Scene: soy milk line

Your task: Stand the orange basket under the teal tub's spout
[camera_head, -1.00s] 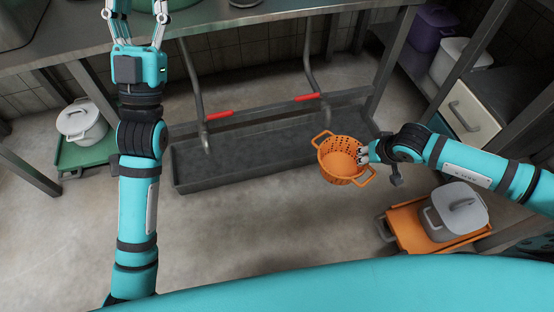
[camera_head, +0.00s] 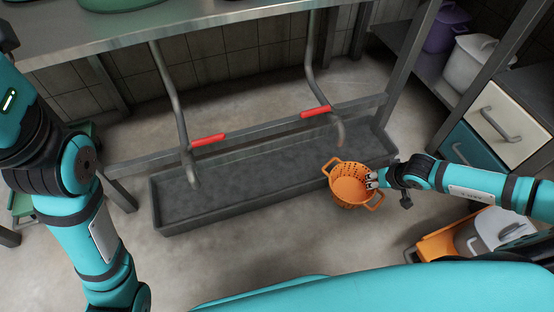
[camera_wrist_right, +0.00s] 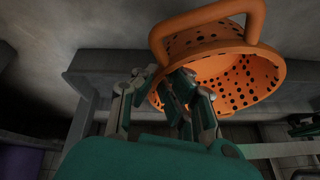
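The orange basket (camera_head: 350,190), perforated with two loop handles, is held at the front right edge of the dark trough in the head view. My right gripper (camera_head: 373,180) is shut on its right-hand rim. The wrist view shows the basket (camera_wrist_right: 225,60) tilted, with the fingers (camera_wrist_right: 180,100) at its wall. Two bent pipe spouts, a left one (camera_head: 178,110) and a right one (camera_head: 318,85), hang above the trough. The right spout's mouth is just behind the basket in the picture. Green vessel bottoms (camera_head: 120,4) show at the top edge; which spout is the teal tub's is unclear. My left gripper is out of frame.
The grey trough (camera_head: 165,218) lies on the floor under the steel counter (camera_head: 180,30). Red grips (camera_head: 208,139) sit near a crossbar. An orange cart (camera_head: 437,248) with a grey pot stands at right, below drawers (camera_head: 500,115). The floor in front is clear.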

